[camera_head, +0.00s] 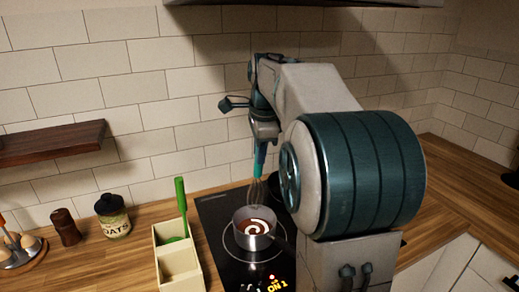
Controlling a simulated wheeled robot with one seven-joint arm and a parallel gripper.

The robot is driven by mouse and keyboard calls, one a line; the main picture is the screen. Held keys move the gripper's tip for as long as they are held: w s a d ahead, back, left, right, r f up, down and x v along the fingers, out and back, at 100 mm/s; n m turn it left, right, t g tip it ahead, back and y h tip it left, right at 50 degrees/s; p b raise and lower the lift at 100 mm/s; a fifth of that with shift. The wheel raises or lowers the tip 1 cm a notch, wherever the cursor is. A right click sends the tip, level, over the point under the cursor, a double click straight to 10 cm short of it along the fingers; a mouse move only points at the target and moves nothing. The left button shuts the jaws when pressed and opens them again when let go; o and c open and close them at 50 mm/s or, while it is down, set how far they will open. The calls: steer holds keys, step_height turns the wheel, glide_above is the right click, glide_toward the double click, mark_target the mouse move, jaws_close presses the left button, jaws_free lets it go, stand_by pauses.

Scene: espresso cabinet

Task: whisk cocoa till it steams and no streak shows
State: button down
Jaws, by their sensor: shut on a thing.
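A small metal pot (241,237) stands on a lit ring of the black cooktop (214,222). It holds brown cocoa (265,222) with a bold white swirl on its surface. No steam shows. My gripper (263,140) is shut on the teal handle of a whisk (259,162) and holds it upright. The wire end hangs at the pot's far side; I cannot tell if it touches the cocoa. My arm hides part of the cooktop on the right.
The cooktop display (277,286) reads "ON 1". A cream divided holder (168,262) with a green utensil (181,203) stands left of the cooktop. An oats jar (113,217), a brown shaker (66,228) and an egg holder (20,254) stand farther left. A wooden shelf (50,143) juts out above.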

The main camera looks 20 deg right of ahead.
steer(key=shift+f+b, duration=3.1)
steer(key=shift+f, duration=1.6)
steer(key=shift+s, duration=0.1)
